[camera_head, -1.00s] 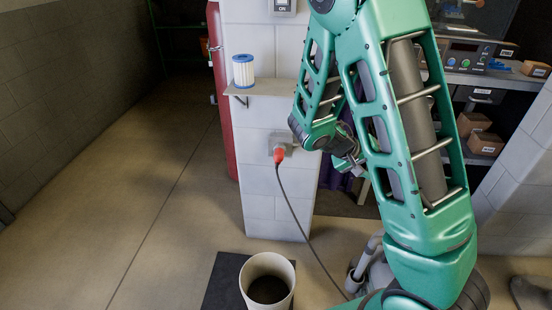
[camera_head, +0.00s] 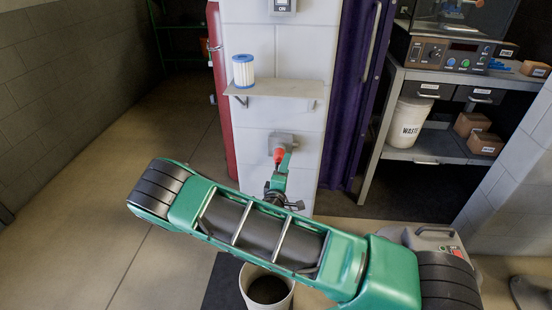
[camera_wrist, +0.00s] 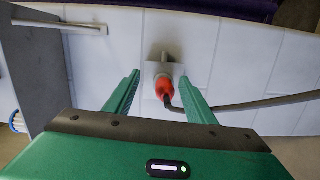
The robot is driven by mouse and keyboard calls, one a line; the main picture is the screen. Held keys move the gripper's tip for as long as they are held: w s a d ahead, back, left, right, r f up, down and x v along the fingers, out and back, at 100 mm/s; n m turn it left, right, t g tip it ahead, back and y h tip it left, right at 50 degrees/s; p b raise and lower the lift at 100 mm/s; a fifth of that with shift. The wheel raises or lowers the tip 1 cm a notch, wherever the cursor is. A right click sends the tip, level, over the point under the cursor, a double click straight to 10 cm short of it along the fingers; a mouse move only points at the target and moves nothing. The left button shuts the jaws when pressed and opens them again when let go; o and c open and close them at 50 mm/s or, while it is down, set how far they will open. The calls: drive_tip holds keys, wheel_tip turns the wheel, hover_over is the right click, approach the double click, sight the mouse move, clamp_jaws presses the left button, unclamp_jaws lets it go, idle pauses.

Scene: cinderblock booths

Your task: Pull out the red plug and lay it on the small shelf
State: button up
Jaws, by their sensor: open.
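The red plug (camera_head: 279,156) sits in the grey outlet box (camera_head: 283,139) on the white block pillar, below the small shelf (camera_head: 283,88). In the wrist view the red plug (camera_wrist: 165,88) shows between my two fingers, with its grey cable running off to the right. My gripper (camera_wrist: 163,92) is open, a finger on each side of the plug, with gaps between. In the head view my gripper (camera_head: 280,175) is at the plug, and my arm hides the cable below. The shelf also shows in the wrist view (camera_wrist: 30,60) at the left.
A blue-and-white filter cartridge (camera_head: 243,71) stands on the shelf's left end; the shelf's middle and right are bare. A switch box (camera_head: 283,6) is above. A white bin (camera_head: 267,288) stands on a dark mat below. A workbench (camera_head: 440,80) is at the right.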

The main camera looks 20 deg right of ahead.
sight(277, 164)
drive_tip(key=a, duration=0.1)
drive_tip(key=a+f+n+y, duration=0.1)
drive_tip(key=a+n+t+y, duration=0.1)
drive_tip(key=shift+w+a+f, duration=0.1)
drive_tip(key=shift+a+f, duration=0.25)
drive_tip(key=shift+a, duration=0.05)
drive_tip(key=shift+x, duration=4.5)
drive_tip(key=shift+r, duration=0.15)
clamp_jaws()
drive_tip(key=shift+v, duration=3)
